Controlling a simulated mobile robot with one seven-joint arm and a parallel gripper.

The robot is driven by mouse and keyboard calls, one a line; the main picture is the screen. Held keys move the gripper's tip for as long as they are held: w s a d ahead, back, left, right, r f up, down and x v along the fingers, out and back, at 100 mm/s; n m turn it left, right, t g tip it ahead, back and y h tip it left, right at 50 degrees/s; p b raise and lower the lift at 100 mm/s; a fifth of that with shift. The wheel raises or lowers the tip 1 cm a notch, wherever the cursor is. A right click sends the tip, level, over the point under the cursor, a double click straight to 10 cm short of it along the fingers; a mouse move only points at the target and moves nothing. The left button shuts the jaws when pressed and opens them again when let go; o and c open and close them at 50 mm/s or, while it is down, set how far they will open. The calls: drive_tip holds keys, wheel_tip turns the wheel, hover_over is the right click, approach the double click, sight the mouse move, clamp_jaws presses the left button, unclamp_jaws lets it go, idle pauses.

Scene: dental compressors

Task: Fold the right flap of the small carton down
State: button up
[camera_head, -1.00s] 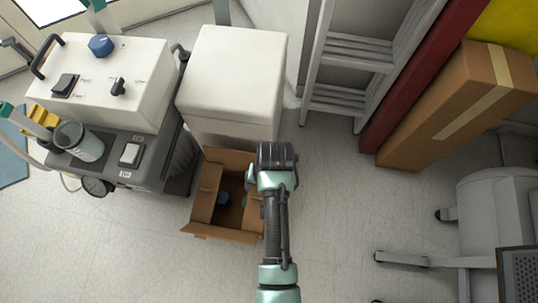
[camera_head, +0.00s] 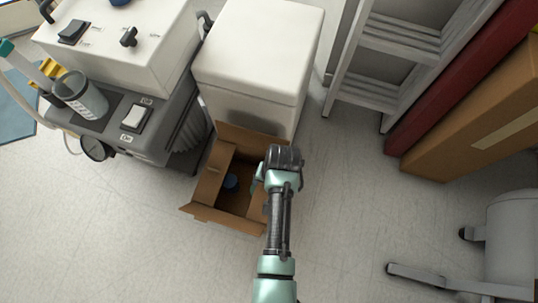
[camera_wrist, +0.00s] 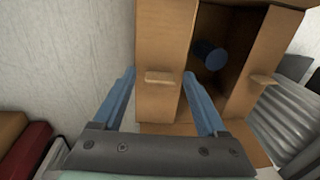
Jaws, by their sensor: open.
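The small carton (camera_head: 207,187) stands open on the floor, with its left, far and near flaps spread outward. A blue round object (camera_head: 230,181) lies inside; it also shows in the wrist view (camera_wrist: 210,55). The carton's right flap is mostly hidden behind my arm in the head view. In the wrist view this flap (camera_wrist: 165,35) stands out with a small tab (camera_wrist: 160,78) on it. My gripper (camera_wrist: 158,76) is open, its two blue fingers on either side of the flap's tab end. I cannot tell whether they touch it.
A white cabinet (camera_head: 258,50) stands right behind the carton. A compressor unit (camera_head: 150,125) is at left. A grey ladder (camera_head: 385,60), a red panel (camera_head: 440,80) and a big brown box (camera_head: 470,130) lean at right. Floor (camera_head: 345,200) is clear right of my arm.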

drive_tip(key=shift+c, duration=0.3)
clamp_jaws()
drive_tip(key=shift+a+h+p, duration=0.2)
drive_tip(key=shift+h+p, duration=0.2)
drive_tip(key=shift+p, duration=0.15)
drive_tip(key=shift+w+f+h, duration=0.1)
drive_tip(key=shift+f+h, duration=0.1)
drive_tip(key=shift+h, duration=0.2)
drive_tip(key=shift+o, duration=0.3)
unclamp_jaws()
